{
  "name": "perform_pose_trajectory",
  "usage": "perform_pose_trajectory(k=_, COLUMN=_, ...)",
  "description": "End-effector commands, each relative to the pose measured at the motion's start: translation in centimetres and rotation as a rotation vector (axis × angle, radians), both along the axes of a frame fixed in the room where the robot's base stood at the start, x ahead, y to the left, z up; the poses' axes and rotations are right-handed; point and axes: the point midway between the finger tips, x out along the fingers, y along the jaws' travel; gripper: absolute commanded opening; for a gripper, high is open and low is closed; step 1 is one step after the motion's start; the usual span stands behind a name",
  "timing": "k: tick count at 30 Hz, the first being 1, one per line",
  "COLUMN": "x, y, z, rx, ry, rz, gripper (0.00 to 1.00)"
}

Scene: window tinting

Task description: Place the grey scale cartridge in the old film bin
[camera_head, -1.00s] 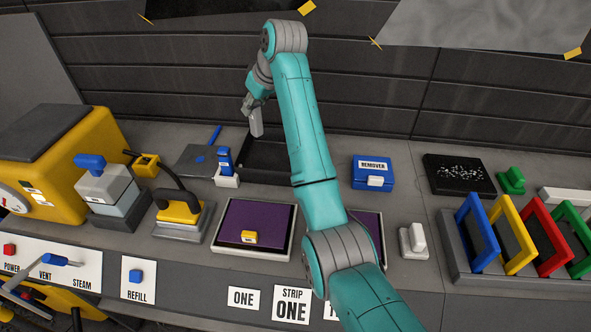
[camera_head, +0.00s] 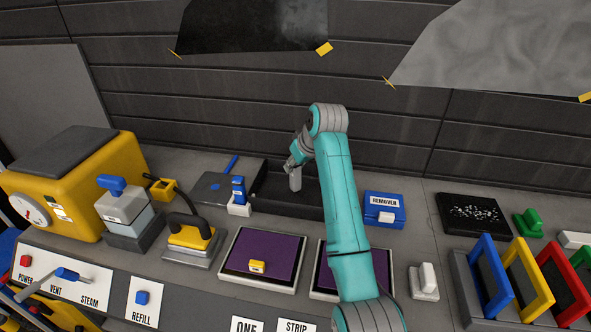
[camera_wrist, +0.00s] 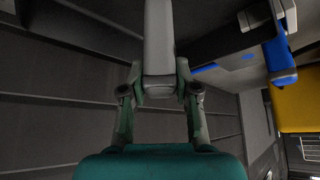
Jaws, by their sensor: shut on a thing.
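The grey scale cartridge (camera_head: 296,179) hangs from my gripper (camera_head: 293,166), which is shut on its upper end. It is roughly upright, over the black open bin (camera_head: 262,203) at the back of the bench, which I take to be the old film bin. Whether its lower end touches the bin floor cannot be told. In the wrist view the cartridge (camera_wrist: 158,40) runs up from between the fingertips of my gripper (camera_wrist: 158,85) and leaves the top of the frame. My arm covers the right part of the bin.
A blue tool in a white holder (camera_head: 239,197) stands just left of the bin. The blue remover box (camera_head: 384,209) is to its right. Two purple-topped trays (camera_head: 262,258) lie in front. The dark slatted wall (camera_head: 230,100) rises behind.

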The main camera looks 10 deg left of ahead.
Motion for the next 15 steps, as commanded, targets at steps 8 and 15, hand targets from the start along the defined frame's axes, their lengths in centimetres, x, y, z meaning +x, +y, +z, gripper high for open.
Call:
perform_pose_trajectory(k=8, x=0.0, y=0.0, z=-1.8, rx=0.000, ry=0.000, rz=0.000, gripper=0.00)
perform_pose_trajectory(k=15, x=0.0, y=0.0, z=-2.1, rx=-0.001, ry=0.001, rz=0.000, gripper=0.00)
